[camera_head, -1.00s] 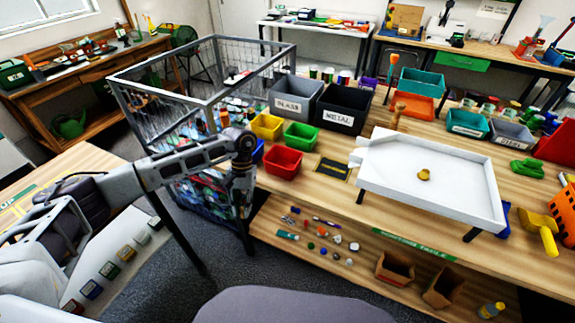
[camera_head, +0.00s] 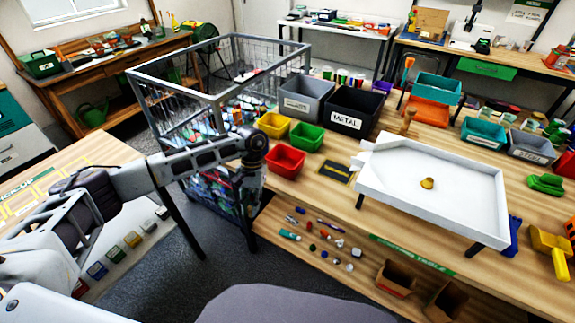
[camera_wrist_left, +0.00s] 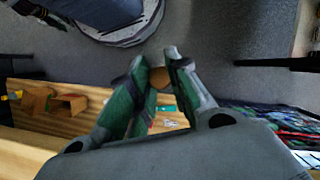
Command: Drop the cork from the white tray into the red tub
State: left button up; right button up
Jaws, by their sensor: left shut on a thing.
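The red tub (camera_head: 285,160) stands at the table's near left edge, in front of the green and yellow tubs. My left gripper (camera_head: 249,207) points down just left of the red tub, beyond the table edge and not over the tub. In the left wrist view my left gripper (camera_wrist_left: 158,82) is shut on a small brown thing (camera_wrist_left: 158,77) that looks like the cork, mostly hidden by the fingers. The white tray (camera_head: 400,160) stands on legs to the right, with a small golden-brown thing (camera_head: 427,184) on it. My right gripper is not in view.
A wire basket cart (camera_head: 180,95) stands behind my left arm. Grey (camera_head: 303,98) and black (camera_head: 347,112) bins stand behind the small tubs. A green tub (camera_head: 307,136) and a yellow tub (camera_head: 272,124) adjoin the red one. Floor shows below my gripper.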

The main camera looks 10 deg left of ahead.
pick_arm(q)
jog(key=shift+a+f, duration=0.15)
jog(key=shift+f, duration=0.2)
jog(key=shift+f+b, duration=0.2)
jog(key=shift+b, duration=0.2)
jog(key=shift+w+d+r+n, duration=0.15)
jog(key=shift+d+r+n, duration=0.3)
jog(key=shift+n, duration=0.15)
jog(key=w+d+r+n+t+h, duration=0.1)
jog(key=d+r+n+t+h, duration=0.1)
jog(key=r+n, duration=0.6)
jog(key=w+d+r+n+t+h, duration=0.1)
jog(key=d+r+n+t+h, duration=0.1)
jog(key=r+n, duration=0.6)
jog(key=shift+w+d+r+n+t, duration=0.45)
jog(key=shift+n+t, duration=0.75)
jog(key=shift+n, duration=1.4)
jog(key=shift+r, duration=0.1)
jog(key=shift+n, duration=0.3)
